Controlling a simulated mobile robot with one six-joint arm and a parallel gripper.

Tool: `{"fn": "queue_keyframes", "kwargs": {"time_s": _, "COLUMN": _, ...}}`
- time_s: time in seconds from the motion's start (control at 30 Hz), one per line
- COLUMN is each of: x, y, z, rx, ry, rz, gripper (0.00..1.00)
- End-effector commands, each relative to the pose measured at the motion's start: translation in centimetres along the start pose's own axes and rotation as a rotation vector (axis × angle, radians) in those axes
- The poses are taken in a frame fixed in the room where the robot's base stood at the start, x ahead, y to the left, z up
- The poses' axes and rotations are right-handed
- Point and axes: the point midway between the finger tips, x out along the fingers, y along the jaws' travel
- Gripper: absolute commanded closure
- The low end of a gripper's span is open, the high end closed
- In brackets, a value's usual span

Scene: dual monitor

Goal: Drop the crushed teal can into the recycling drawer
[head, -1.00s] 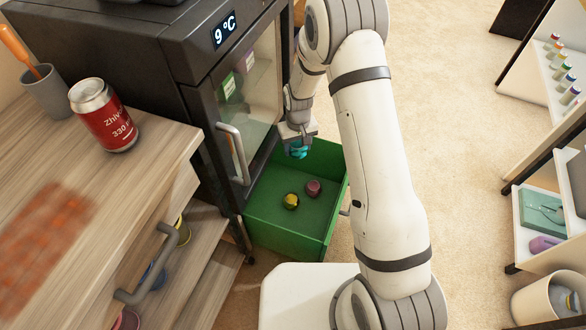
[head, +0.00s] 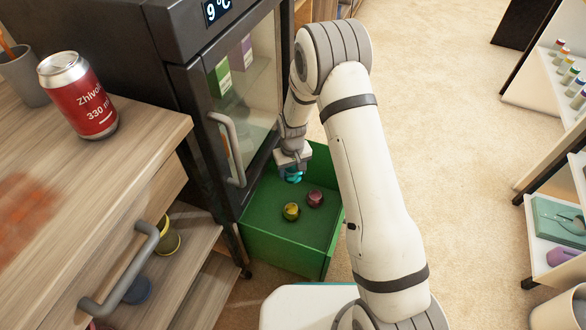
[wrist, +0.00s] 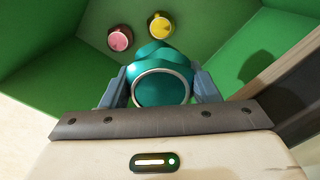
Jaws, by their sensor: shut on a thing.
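The crushed teal can (head: 293,177) is held in my gripper (head: 292,172). In the wrist view the teal can (wrist: 160,84) sits between the two grey fingers of my gripper (wrist: 160,88), its round end facing the camera. The green recycling drawer (head: 285,252) is pulled out, and the can hangs over its inside, towards the back left. The can appears above the drawer floor; the exact gap is hard to tell. The drawer's green wall (wrist: 265,50) also fills much of the wrist view.
A yellow crushed can (head: 291,211) and a dark red one (head: 315,199) lie in the drawer. A dark fridge (head: 195,110) with a glass door stands left of it. A red can (head: 78,95) stands on the wooden counter (head: 125,150).

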Motion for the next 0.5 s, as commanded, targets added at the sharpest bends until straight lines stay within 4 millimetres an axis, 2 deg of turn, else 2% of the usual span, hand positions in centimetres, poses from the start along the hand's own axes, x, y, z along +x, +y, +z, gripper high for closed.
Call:
{"fn": "queue_keyframes", "kwargs": {"time_s": 0.27, "x": 0.34, "y": 0.04, "z": -0.01, "rx": 0.001, "ry": 0.000, "rz": 0.000, "gripper": 0.66}}
{"fn": "queue_keyframes", "kwargs": {"time_s": 0.3, "x": 0.34, "y": 0.04, "z": -0.01, "rx": 0.001, "ry": 0.000, "rz": 0.000, "gripper": 0.44}}
{"fn": "queue_keyframes", "kwargs": {"time_s": 0.5, "x": 0.34, "y": 0.06, "z": -0.01, "rx": 0.001, "ry": 0.000, "rz": 0.000, "gripper": 0.28}}
